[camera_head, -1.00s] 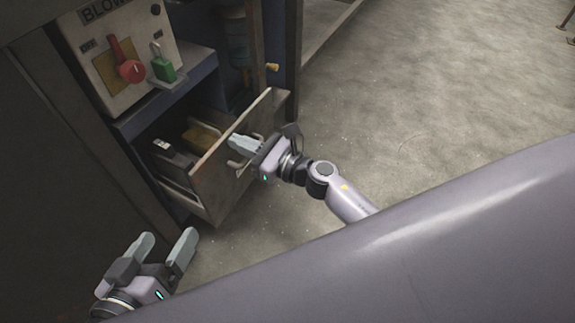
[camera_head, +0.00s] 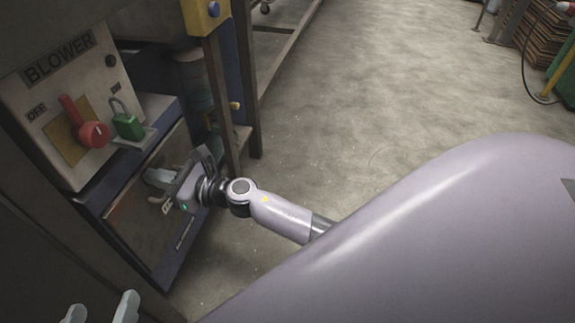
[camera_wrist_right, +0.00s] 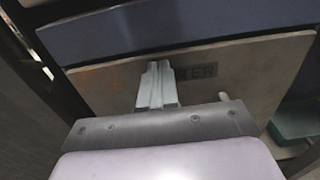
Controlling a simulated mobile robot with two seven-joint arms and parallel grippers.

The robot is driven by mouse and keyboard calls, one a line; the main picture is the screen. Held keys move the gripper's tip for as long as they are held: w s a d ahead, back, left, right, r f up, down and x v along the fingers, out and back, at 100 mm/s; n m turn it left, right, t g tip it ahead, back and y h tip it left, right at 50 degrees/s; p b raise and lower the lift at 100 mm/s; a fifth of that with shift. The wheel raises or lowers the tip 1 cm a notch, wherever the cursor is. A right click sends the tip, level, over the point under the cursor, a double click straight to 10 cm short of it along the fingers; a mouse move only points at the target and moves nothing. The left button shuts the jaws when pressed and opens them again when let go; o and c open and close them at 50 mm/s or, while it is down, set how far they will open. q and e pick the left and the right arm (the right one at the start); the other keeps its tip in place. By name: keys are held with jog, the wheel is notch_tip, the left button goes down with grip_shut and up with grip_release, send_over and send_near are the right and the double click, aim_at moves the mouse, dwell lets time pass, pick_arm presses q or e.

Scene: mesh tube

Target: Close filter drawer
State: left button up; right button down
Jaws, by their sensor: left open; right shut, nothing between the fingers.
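The filter drawer's front (camera_head: 128,218) is in the cabinet below the blower switch panel. No open drawer interior shows above it. In the right wrist view the drawer front (camera_wrist_right: 258,75) fills the middle, with partly hidden lettering and its top edge close under a blue panel. I cannot tell if it is fully flush. My right gripper (camera_head: 153,180) is shut and empty, its fingertips at the drawer front. In the wrist view the shut fingers (camera_wrist_right: 156,68) point at the front. My left gripper (camera_head: 100,304) is open at the bottom left, mostly out of frame, away from the drawer.
The blower panel (camera_head: 60,95) above the drawer carries a red knob (camera_head: 93,134) and a green padlock (camera_head: 126,122). A metal cabinet post (camera_head: 218,95) stands just right of the drawer. The concrete floor (camera_head: 370,100) to the right is clear.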

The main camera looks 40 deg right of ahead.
jog(key=shift+w+a, duration=0.15)
jog(key=shift+w, duration=0.05)
jog(key=shift+w+r, duration=0.1)
jog(key=shift+a+r, duration=0.1)
dwell(0.4)
